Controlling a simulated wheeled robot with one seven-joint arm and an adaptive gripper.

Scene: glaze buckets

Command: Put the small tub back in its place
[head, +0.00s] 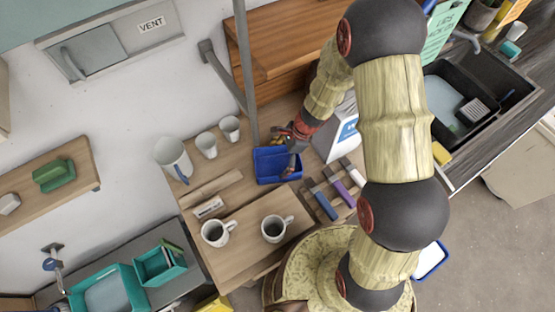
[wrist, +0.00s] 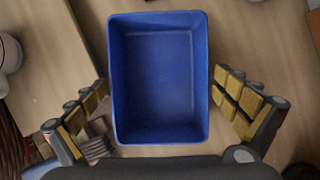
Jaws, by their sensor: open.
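A small blue tub (head: 275,176), open-topped and rectangular, sits on the wooden table. In the wrist view the blue tub (wrist: 158,85) is upright and looks empty inside. My gripper (head: 286,146) is over the tub in the head view. In the wrist view my gripper (wrist: 161,85) is open, with one yellow-padded finger on each side of the tub and visible gaps between the fingers and its walls. I cannot tell how far the fingertips reach below the rim. No marked place for the tub is clear.
White containers (head: 173,158) stand along the table's back left. Two mugs (head: 273,228) stand on a front board beside a small label (head: 208,207). Coloured bars (head: 338,190) and a white box (head: 340,138) are right of the tub. A grey post (head: 246,70) rises behind it.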

